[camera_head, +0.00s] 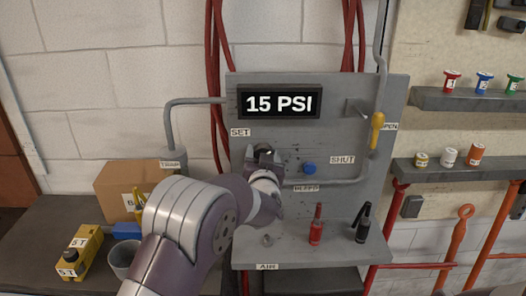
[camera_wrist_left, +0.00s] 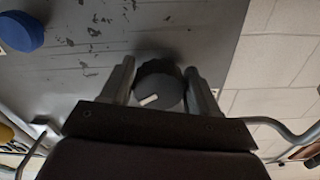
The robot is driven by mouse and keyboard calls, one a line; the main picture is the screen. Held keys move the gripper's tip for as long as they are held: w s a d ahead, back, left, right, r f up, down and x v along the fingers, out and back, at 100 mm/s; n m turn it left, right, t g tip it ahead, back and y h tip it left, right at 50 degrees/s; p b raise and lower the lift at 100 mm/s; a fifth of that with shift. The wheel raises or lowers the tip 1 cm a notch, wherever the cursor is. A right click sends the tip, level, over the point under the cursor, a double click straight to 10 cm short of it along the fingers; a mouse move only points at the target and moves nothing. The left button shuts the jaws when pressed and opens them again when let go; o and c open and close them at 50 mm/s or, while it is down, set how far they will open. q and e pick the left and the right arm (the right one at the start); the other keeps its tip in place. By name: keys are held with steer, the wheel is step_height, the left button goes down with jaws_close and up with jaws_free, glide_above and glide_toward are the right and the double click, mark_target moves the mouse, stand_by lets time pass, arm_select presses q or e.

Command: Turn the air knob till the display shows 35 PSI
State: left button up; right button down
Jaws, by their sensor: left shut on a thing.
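The display (camera_head: 279,103) on the grey panel reads 15 PSI in white on black. The air knob, a dark ribbed round knob with a white pointer mark, shows in the left wrist view (camera_wrist_left: 158,88). In the head view it is mostly hidden behind my gripper, below the SET label (camera_head: 240,132). My left gripper (camera_head: 264,153) is at the panel. In the left wrist view its two fingers (camera_wrist_left: 160,84) stand on either side of the knob, shut on it. The pointer mark slants toward the lower left in that view. My right gripper is not in view.
A blue button (camera_head: 309,168) sits right of the knob. A yellow valve handle (camera_head: 376,130) is at the panel's right. A red bottle (camera_head: 316,225) and a black tool (camera_head: 363,223) stand on the lower ledge. A cardboard box (camera_head: 125,187) is at left.

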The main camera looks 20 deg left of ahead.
arm_select(q)
steer(key=m+p, duration=0.2)
steer(key=m, duration=0.3)
steer(key=shift+a+p, duration=0.1)
steer(key=shift+p, duration=0.2)
steer(key=shift+m+p, duration=0.75)
steer(key=shift+m, duration=1.25)
steer(key=o, duration=1)
steer(key=shift+a, duration=0.1)
steer(key=shift+c, duration=0.2)
steer(key=shift+r, duration=0.1)
steer(key=b+v, duration=0.3)
steer(key=v, duration=0.9)
steer(key=shift+s, duration=0.4)
